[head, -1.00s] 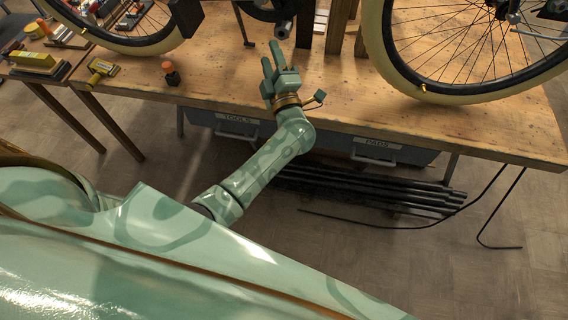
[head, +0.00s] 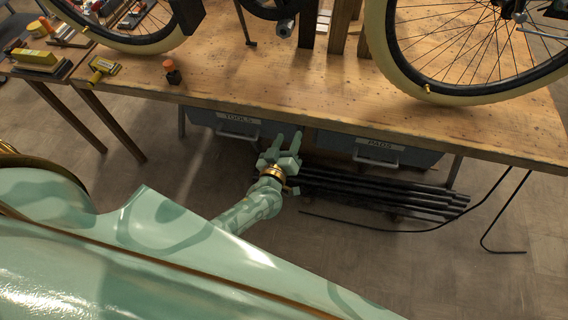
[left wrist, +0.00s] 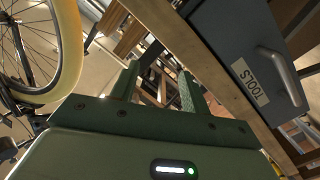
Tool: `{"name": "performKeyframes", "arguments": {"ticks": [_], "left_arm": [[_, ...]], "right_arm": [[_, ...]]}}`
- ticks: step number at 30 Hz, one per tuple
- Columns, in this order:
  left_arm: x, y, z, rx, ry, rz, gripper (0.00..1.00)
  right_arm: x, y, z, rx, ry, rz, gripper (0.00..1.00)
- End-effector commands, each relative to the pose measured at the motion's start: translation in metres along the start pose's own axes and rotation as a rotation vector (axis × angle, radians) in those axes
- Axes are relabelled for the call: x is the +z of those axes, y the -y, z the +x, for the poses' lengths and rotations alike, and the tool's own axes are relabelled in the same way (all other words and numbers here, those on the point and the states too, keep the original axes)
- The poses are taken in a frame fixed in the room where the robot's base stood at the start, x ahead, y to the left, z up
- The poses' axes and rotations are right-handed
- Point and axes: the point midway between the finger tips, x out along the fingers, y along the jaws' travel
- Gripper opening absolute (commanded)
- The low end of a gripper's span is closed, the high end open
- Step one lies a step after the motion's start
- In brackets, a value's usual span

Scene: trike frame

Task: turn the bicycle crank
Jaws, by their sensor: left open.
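The crank's dark chainring (head: 272,8) shows at the top edge of the head view, partly cut off. A grey pedal-like end (head: 284,28) sits just below it, above the bench. My left gripper (head: 286,141) is open and empty, in front of the bench's front edge and well away from the crank. In the left wrist view its two green fingers (left wrist: 157,85) stand apart with nothing between them. My right gripper does not show.
The wooden bench (head: 330,105) carries the wheels, including the right wheel (head: 428,89). Blue drawers marked TOOLS (head: 237,125) and PADS (head: 380,150) hang under it. Black bars (head: 380,195) lie below. An orange-topped bottle (head: 171,73) stands near the front edge.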

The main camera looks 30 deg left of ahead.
Motion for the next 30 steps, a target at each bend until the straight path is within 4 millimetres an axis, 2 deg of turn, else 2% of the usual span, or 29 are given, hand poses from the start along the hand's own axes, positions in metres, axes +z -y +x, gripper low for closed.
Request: {"name": "performKeyframes", "arguments": {"ticks": [3, 10, 15, 24, 29, 30], "left_arm": [[0.024, 0.012, -0.013, 0.002, 0.076, 0.051, 0.46], [0.056, 0.028, -0.034, 0.008, 0.188, 0.123, 0.46], [0.066, 0.033, -0.041, 0.010, 0.224, 0.145, 0.46], [0.067, 0.034, -0.043, 0.011, 0.230, 0.149, 0.46], [0.067, 0.034, -0.043, 0.011, 0.230, 0.149, 0.02], [0.067, 0.034, -0.043, 0.011, 0.230, 0.149, 0.00]], "right_arm": [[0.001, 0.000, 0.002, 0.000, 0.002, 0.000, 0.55], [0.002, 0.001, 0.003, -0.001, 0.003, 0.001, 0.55], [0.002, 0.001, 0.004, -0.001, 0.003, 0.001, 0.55], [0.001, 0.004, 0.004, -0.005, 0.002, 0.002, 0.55], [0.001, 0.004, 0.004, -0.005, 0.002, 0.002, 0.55], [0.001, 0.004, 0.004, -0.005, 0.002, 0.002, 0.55]]}}
